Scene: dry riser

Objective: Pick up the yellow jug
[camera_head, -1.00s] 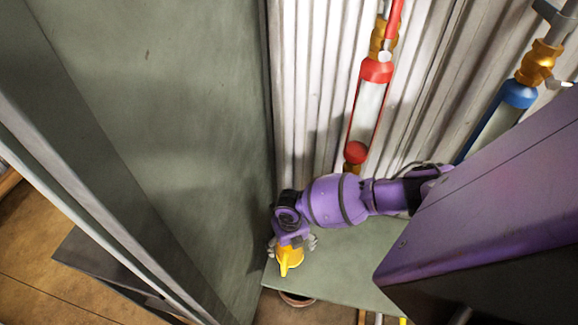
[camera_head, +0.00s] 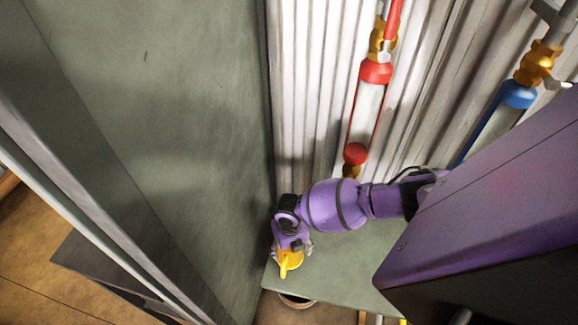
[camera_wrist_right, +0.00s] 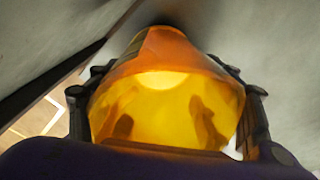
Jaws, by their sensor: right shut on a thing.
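The yellow jug (camera_head: 289,262) is at the left end of a grey-green shelf, its spout pointing toward the bottom of the head view. My right gripper (camera_head: 291,246) is around the jug from above. In the right wrist view the jug (camera_wrist_right: 165,95) fills the middle, its translucent yellow wall between the two dark fingers of my right gripper (camera_wrist_right: 168,112). The fingers press on both sides of it. The jug's base is hidden, so I cannot tell whether it touches the shelf. My left gripper is not in view.
The grey-green shelf (camera_head: 340,262) is bare to the right of the jug. A tall grey-green panel (camera_head: 190,130) stands close on the left. Behind are a corrugated wall, a red-capped pipe (camera_head: 368,115) and a blue-capped pipe (camera_head: 505,110). A round pot (camera_head: 297,301) sits below the shelf edge.

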